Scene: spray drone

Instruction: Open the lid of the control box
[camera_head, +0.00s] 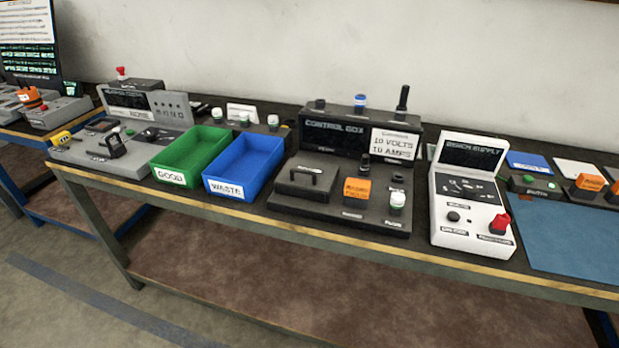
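The control box (335,134) is a dark unit near the middle of the bench, with a "CONTROL BOX" panel at its back and a flat lower deck in front. A dark lid (301,186) with a raised bar handle (304,172) lies flat and closed on the left of that deck. What is under the lid is hidden. My gripper is not in this view.
A blue "WASTE" bin (240,165) stands just left of the lid, with a green "GOOD" bin (190,155) beyond it. A white bench supply (465,195) stands to the right. A blue mat (575,240) lies at the far right. The bench's front edge (300,237) runs below the box.

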